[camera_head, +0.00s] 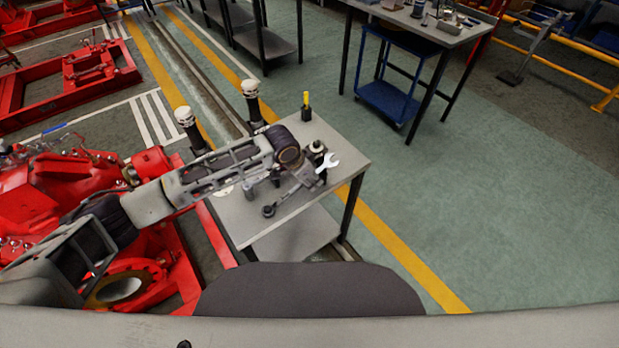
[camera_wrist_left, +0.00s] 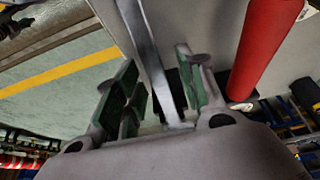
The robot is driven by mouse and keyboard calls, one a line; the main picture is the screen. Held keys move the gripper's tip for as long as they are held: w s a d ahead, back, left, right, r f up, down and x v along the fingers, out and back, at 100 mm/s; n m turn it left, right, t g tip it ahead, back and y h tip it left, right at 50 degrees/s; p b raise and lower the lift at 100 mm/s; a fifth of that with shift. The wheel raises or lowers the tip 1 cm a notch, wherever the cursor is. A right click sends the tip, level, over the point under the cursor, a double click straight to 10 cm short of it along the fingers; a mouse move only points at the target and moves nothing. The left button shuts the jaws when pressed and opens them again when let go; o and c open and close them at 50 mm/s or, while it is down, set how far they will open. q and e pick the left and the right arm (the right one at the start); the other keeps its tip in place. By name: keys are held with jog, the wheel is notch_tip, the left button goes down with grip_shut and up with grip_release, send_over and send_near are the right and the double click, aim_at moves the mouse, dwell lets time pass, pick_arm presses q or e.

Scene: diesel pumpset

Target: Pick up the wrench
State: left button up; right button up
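The wrench shows in the head view as a pale open-ended jaw (camera_head: 327,163) above the grey table, beside my left gripper (camera_head: 311,173). In the left wrist view its silver handle (camera_wrist_left: 154,60) runs between the two green-padded fingers of that gripper (camera_wrist_left: 157,80). The fingers stand apart. A gap shows between the handle and the left finger; the handle is close to the right finger, and contact is unclear. The lower part of the wrench is hidden by the gripper in the head view. My right gripper is not in view.
The small grey table (camera_head: 345,158) also holds a yellow-handled tool (camera_head: 306,105) and a dark metal part (camera_head: 268,211). A red cylinder (camera_wrist_left: 266,45) is close to the right finger. Red machinery (camera_head: 65,195) stands left. Green floor (camera_head: 480,190) on the right is clear.

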pick_arm(q)
jog(key=shift+c, duration=0.7)
jog(key=c, duration=0.7)
grip_shut()
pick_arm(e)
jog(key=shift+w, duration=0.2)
pick_arm(q)
jog(key=shift+r, duration=0.15)
jog(key=shift+r, duration=0.6)
notch_tip(320, 180, up, 7)
jog(key=shift+f, duration=0.1)
jog(key=shift+r, duration=0.9)
